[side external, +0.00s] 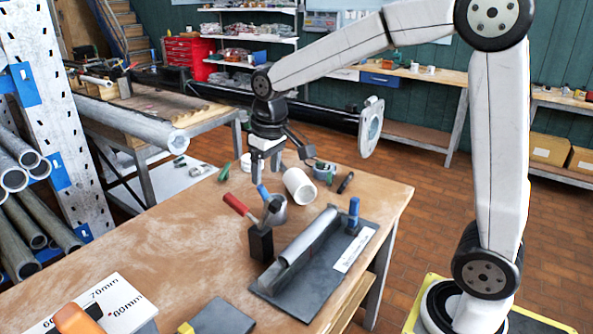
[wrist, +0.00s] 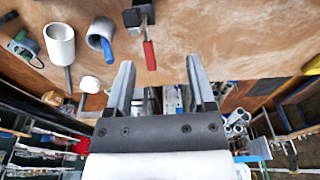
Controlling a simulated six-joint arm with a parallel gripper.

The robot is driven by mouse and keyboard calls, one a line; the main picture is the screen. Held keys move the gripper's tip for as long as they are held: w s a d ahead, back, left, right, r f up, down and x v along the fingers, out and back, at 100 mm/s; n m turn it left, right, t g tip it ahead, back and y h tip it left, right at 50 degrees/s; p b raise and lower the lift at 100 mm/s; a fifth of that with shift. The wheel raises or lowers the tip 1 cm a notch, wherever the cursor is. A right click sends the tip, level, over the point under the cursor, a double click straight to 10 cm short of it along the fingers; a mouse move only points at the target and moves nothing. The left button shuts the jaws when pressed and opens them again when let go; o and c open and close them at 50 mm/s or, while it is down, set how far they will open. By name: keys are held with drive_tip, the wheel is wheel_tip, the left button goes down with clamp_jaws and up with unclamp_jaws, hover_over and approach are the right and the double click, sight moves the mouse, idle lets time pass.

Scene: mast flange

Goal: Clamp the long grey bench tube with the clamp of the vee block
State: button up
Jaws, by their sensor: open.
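A grey tube (side external: 312,236) lies lengthwise in a holder on a dark base plate (side external: 346,262), near the right edge of the wooden bench. A blue-topped upright part (side external: 353,214) stands at the plate's far end. A red handle (side external: 237,205) slants up from a black block (side external: 261,243) left of the tube. The red handle also shows in the wrist view (wrist: 149,55), beyond my fingers. My gripper (side external: 266,172) is open and empty, above the bench and behind the red handle. Its spread fingers show in the wrist view (wrist: 160,68). Whether anything presses on the tube is unclear.
A large grey tube (side external: 135,122) rests on the left bench. A black mast with a flange (side external: 370,127) extends behind. The bench's left middle is clear.

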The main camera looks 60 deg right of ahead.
drive_tip(key=w+d+f+g, duration=0.1)
drive_tip(key=w+d, duration=0.1)
drive_tip(key=w, duration=0.5)
drive_tip(key=w+d+f, duration=0.2)
drive_tip(key=w, duration=0.5)
hover_over(234, 199)
drive_tip(key=shift+g, duration=0.3)
drive_tip(key=shift+f, duration=2.8)
drive_tip(key=shift+f, duration=3.85)
drive_tip(key=shift+c, duration=0.2)
clamp_jaws()
